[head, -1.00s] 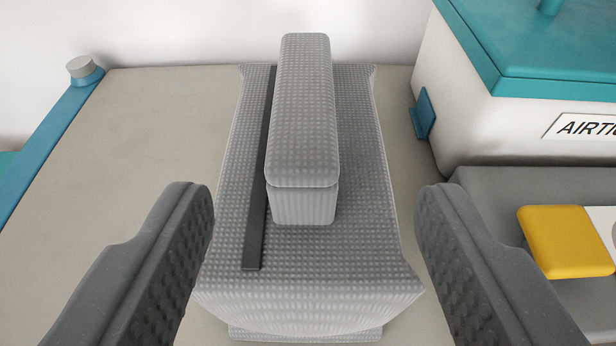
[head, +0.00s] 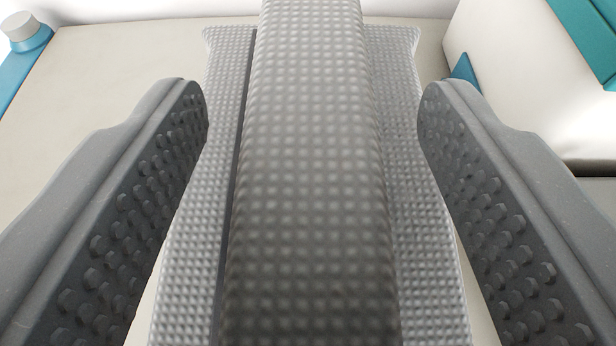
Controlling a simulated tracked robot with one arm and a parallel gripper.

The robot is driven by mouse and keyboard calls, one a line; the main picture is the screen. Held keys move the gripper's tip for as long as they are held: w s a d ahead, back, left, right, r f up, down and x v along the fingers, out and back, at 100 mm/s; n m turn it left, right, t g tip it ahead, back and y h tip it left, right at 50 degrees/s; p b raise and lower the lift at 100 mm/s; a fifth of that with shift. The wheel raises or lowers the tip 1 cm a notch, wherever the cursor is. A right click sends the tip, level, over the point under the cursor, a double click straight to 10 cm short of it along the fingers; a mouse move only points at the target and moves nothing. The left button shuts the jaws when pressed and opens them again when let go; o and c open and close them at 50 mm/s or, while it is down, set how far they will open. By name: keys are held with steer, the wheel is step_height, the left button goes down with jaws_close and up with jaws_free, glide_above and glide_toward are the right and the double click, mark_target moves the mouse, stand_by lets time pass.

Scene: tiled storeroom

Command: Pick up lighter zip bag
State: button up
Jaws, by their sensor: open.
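The lighter zip bag (head: 430,210) is a light grey, dimpled bag lying on a beige surface in the middle of the head view. A raised, padded grey handle-like block (head: 305,170) runs along its top, with a dark strip to the left of it. My gripper (head: 313,110) is open, one finger on each side of the raised block. Both fingers look apart from the block. The near end of the bag is out of the picture.
A white box with a teal lid (head: 520,70) stands at the back right, close to the right finger. A blue rail with a grey knob (head: 25,30) is at the far left. The beige surface (head: 110,70) at the left is bare.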

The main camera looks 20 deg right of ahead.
steer(key=shift+w, duration=0.25)
jaws_close()
